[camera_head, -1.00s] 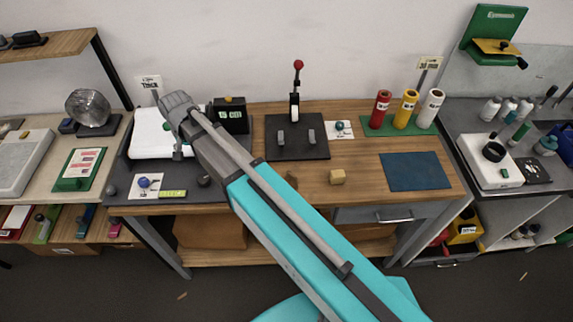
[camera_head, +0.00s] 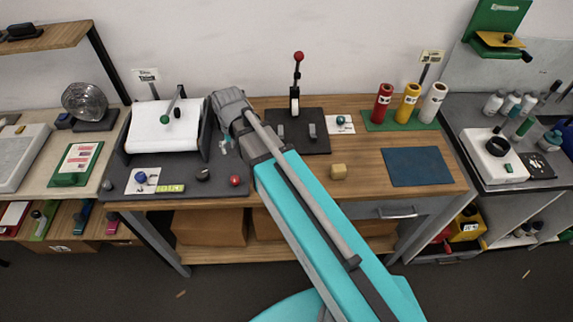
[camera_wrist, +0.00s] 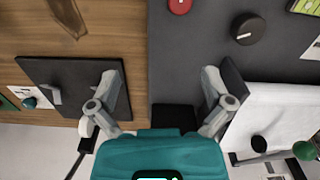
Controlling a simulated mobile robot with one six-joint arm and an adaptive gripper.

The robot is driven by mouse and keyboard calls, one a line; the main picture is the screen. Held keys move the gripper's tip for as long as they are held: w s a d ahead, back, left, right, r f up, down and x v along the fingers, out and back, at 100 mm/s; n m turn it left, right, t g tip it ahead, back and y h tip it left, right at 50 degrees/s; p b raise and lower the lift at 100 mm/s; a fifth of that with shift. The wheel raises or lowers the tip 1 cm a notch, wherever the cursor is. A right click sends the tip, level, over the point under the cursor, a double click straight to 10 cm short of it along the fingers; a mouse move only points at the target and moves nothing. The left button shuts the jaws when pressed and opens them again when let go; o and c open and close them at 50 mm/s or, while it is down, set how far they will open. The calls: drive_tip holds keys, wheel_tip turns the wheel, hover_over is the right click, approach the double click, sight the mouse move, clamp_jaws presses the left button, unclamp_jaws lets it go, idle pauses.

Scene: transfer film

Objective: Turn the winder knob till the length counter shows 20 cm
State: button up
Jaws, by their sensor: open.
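My gripper (camera_head: 228,142) is open and empty, pointing down beside the right end of the white-topped machine (camera_head: 150,137). In the wrist view its fingers (camera_wrist: 166,92) stand wide apart over the edge between dark base and wood. A crank with a green knob (camera_head: 165,119) stands on the machine's white top; the knob also shows in the wrist view (camera_wrist: 303,150), right of the fingers. A black dial (camera_head: 202,174) with a white mark and a small green display (camera_head: 171,188) sit on the dark base. The display's digits are too small to read.
A red button (camera_head: 236,181) is on the base's front right. A dark plate (camera_head: 300,145) with a red-tipped lever (camera_head: 298,57) stands to the right.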

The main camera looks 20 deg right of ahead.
drive_tip(key=s+d+f+b, duration=0.1)
drive_tip(key=s+d, duration=0.2)
drive_tip(key=d, duration=0.3)
drive_tip(key=s+d+f+n+b, duration=0.1)
drive_tip(key=s+d+f+b, duration=0.1)
drive_tip(key=s+d, duration=0.2)
drive_tip(key=d, duration=0.3)
drive_tip(key=shift+s+d, duration=0.2)
drive_tip(key=shift+d, duration=0.05)
idle(1.5)
